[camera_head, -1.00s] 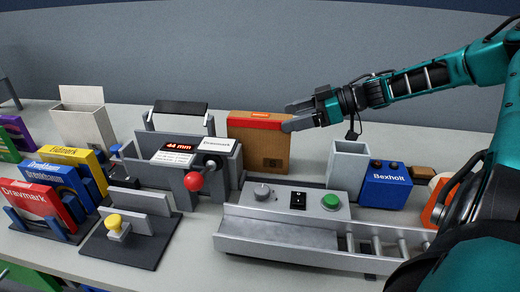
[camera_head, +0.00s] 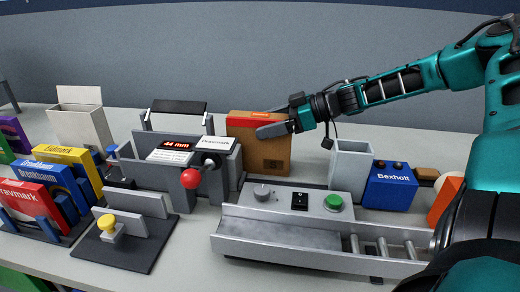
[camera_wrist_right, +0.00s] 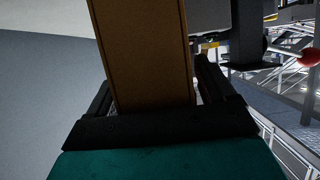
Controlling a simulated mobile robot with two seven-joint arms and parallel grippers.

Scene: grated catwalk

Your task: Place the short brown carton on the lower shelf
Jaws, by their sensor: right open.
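A brown carton (camera_head: 262,152) with a red band along its top stands upright on the grey counter, behind the conveyor unit. My right gripper (camera_head: 266,122) is at its upper right, with one finger in front of the carton's face and the other hidden behind it. In the right wrist view the carton (camera_wrist_right: 145,55) fills the space between the two open fingers (camera_wrist_right: 155,88). The jaws are open around it, and contact cannot be told. My left gripper is not in view. I cannot make out a lower shelf.
A grey machine with a red knob (camera_head: 190,179) stands left of the carton. The roller conveyor (camera_head: 290,235) is in front. A grey open bin (camera_head: 349,168) and blue Bexholt box (camera_head: 390,188) stand right. Several coloured boxes (camera_head: 62,160) sit left.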

